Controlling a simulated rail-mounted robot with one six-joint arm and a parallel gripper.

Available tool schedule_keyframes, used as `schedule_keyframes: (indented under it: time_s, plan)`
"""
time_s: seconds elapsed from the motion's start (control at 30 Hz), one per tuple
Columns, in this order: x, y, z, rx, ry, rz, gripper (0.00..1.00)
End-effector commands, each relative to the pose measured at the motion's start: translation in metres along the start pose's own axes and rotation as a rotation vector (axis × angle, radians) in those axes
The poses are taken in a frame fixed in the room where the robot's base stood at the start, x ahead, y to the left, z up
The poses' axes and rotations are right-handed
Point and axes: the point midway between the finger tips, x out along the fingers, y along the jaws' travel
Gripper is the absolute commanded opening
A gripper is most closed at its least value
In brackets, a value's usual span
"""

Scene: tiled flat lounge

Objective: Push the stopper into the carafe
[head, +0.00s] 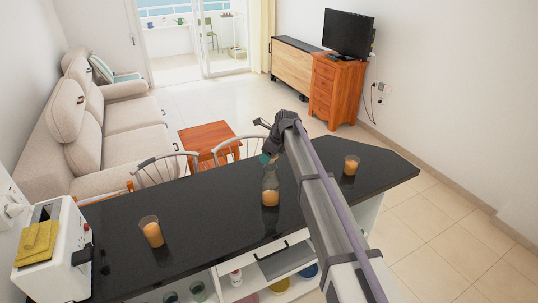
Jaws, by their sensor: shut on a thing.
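The glass carafe (270,184) stands upright on the dark counter, with orange liquid in its lower part. The stopper (265,158) is a small teal-green piece at the top of the carafe's neck. My gripper (269,149) is shut on the stopper, directly over the carafe. My gripper and arm hide part of the stopper and the right side of the neck. I cannot tell from this view how deep the stopper sits in the mouth, or whether it only hovers over it.
The black counter (205,222) holds a glass of orange drink (151,231) at left and another (351,165) at right. A white toaster (62,255) with a yellow cloth (37,243) stands at the left end. Chairs (167,168) stand behind the counter.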

Motion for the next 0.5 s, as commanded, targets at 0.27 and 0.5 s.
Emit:
schedule_keyframes:
  time_s: [0.27, 0.5]
  plan:
    - [0.024, 0.000, -0.010, 0.000, 0.000, 0.000, 0.38]
    - [0.040, 0.000, -0.017, 0.000, 0.000, 0.000, 0.38]
